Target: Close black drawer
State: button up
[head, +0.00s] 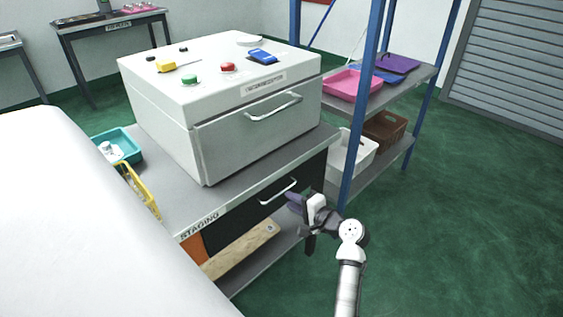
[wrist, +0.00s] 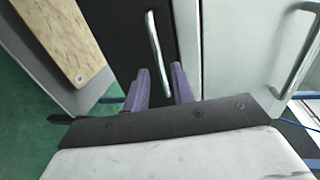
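The black drawer (head: 310,176) is under the grey top of the staging table, with a silver bar handle (head: 277,192) on its front. I see no clear gap between its front and the table, but cannot tell whether it is fully shut. My gripper (head: 296,204) is in front of the drawer, just right of and below the handle. In the wrist view, the purple fingers (wrist: 160,88) are apart, and the lower end of the handle (wrist: 157,50) appears between them. No contact is visible. The black drawer front (wrist: 122,35) fills the middle there.
A white box (head: 195,120) with its own handled drawer stands on the table (head: 195,200). A wooden board (head: 240,250) lies on the lower shelf. A blue-post rack (head: 360,110) with trays stands close on the right. Green floor is clear at right.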

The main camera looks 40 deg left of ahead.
jog(key=v, duration=0.7)
jog(key=shift+b, duration=0.4)
